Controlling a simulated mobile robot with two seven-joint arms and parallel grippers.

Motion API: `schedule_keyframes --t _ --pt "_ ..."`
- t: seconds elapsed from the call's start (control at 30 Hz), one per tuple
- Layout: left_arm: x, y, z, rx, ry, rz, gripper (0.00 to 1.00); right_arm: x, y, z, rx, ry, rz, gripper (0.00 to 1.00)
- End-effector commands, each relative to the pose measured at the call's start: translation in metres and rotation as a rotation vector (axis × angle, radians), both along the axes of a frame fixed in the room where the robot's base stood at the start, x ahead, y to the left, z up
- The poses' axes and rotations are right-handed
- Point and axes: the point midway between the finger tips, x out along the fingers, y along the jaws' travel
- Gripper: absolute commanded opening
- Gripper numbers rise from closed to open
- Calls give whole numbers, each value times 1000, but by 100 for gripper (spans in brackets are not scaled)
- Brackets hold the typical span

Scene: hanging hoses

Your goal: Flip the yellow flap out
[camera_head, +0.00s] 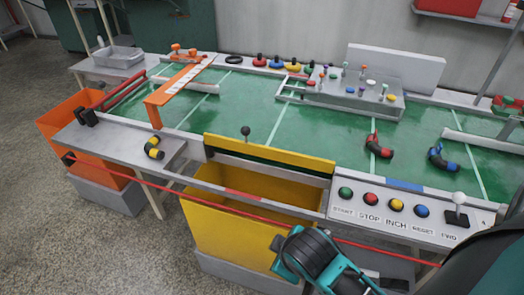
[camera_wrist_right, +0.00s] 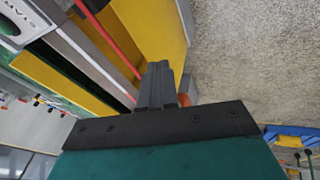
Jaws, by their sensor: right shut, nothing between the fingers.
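The yellow flap (camera_head: 268,157) is a long panel standing tilted up along the front edge of the green table, above the yellow bin (camera_head: 225,232). A black ball knob on a thin stem (camera_head: 245,131) stands by its upper edge. In the right wrist view the flap (camera_wrist_right: 62,82) shows at the left as a yellow strip beside a grey rail. My right gripper (camera_wrist_right: 159,75) is shut and empty, apart from the flap, over the bin side. In the head view it is low, in front of the bin, with its fingers hard to make out. My left gripper is not in view.
A red bar (camera_head: 200,190) runs across the front of the bin, between my right gripper and the flap. A button panel (camera_head: 400,212) is right of the flap. A yellow-black hose piece (camera_head: 154,147) lies left. Speckled floor (camera_head: 60,240) is open at left.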

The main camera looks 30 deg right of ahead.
Motion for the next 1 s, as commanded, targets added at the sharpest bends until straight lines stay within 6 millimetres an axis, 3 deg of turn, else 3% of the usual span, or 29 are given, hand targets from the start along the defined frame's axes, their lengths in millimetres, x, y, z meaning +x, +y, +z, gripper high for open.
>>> schedule_keyframes --t 0.33,0.6,0.8,1.0 --pt "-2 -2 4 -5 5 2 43 84 -28 -5 -761 219 586 0" --pt "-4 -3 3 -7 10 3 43 155 -30 16 -1328 442 981 0" --pt "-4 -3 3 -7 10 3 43 181 -26 30 -1551 566 1111 0" --pt "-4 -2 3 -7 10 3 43 186 -26 33 -1596 595 1136 0"
